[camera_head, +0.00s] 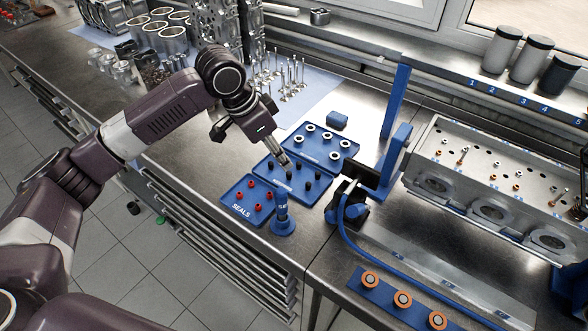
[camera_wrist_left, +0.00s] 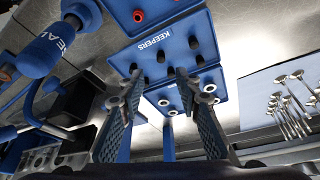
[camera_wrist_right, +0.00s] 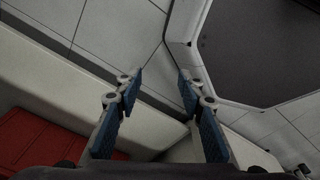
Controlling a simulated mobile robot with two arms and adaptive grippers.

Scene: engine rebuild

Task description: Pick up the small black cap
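Several small black caps (camera_head: 317,175) stand upright in the blue KEEPERS tray (camera_head: 327,186) in the head view. My left gripper (camera_head: 284,162) points down over this tray, its tips near the caps. In the left wrist view, the left gripper (camera_wrist_left: 158,78) is open, with a black cap (camera_wrist_left: 161,56) showing in the gap between its fingers. Another cap (camera_wrist_left: 194,42) stands to the right of that gap. Whether the fingers touch any cap cannot be told. My right gripper (camera_wrist_right: 160,78) is open and empty in the right wrist view, away from the bench.
A blue SEALS tray (camera_head: 234,204) with red seals lies in front, and a tray of white rings (camera_head: 325,158) behind. A blue upright tool (camera_head: 283,218) stands close by. A cylinder head (camera_head: 490,180) is at right; valves (camera_head: 290,80) stand behind.

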